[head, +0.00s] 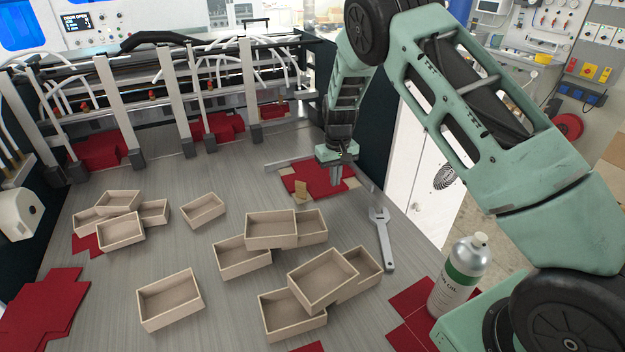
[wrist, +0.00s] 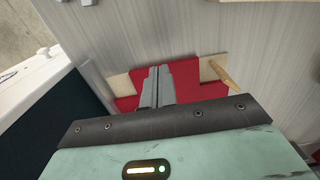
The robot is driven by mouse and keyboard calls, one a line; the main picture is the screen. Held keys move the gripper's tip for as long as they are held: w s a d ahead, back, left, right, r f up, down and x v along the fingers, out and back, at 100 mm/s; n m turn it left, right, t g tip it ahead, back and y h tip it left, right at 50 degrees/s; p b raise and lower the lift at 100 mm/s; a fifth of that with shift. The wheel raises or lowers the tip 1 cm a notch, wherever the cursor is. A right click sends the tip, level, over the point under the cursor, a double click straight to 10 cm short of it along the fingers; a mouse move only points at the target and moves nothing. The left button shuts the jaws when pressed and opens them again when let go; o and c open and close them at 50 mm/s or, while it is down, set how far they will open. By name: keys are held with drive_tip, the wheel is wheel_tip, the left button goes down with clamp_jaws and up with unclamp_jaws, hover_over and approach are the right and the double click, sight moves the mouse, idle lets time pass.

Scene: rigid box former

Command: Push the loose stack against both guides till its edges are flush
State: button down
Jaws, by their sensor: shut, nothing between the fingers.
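The loose stack (head: 308,182) is a low pile of red cross-shaped sheets with beige corners showing. It lies on the grey table at the right back, and also shows in the wrist view (wrist: 208,74). One thin grey guide (head: 284,163) runs along its back edge. A second grey strip (head: 367,184), seemingly the other guide, runs at its right. My gripper (head: 336,182) points down at the stack's right part, shut and empty. In the wrist view its fingers (wrist: 158,72) overlap the red sheets. I cannot tell whether they touch. The edge gaps are unclear.
A small tan piece (head: 301,193) stands at the stack's front edge. A wrench (head: 381,238) lies to the front right. Several beige trays (head: 270,229) cover the table's middle. A spray bottle (head: 459,275) stands at the right front. More red sheets (head: 42,308) lie at left.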

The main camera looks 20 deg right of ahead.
drive_tip(key=r, duration=0.1)
drive_tip(key=r+p, duration=0.1)
drive_tip(key=r, duration=0.1)
drive_tip(key=shift+s+r+p, duration=0.25)
drive_tip(key=shift+r+p, duration=0.15)
drive_tip(key=shift+a, duration=0.1)
drive_tip(key=s+a+r+n+y+b, duration=0.1)
drive_tip(key=s+a+r+n+b, duration=0.15)
drive_tip(key=s+a+r, duration=0.5)
drive_tip(key=s+a+r+n+y+b, duration=0.1)
drive_tip(key=s+a+r+b, duration=0.15)
drive_tip(key=s+a, duration=0.95)
drive_tip(key=s+a+n+h+b, duration=0.1)
drive_tip(key=s+a+n+b, duration=0.1)
drive_tip(key=s, duration=1.8)
drive_tip(key=shift+s+f+n+b, duration=0.2)
drive_tip(key=shift+n+b, duration=0.4)
drive_tip(key=shift+n, duration=0.55)
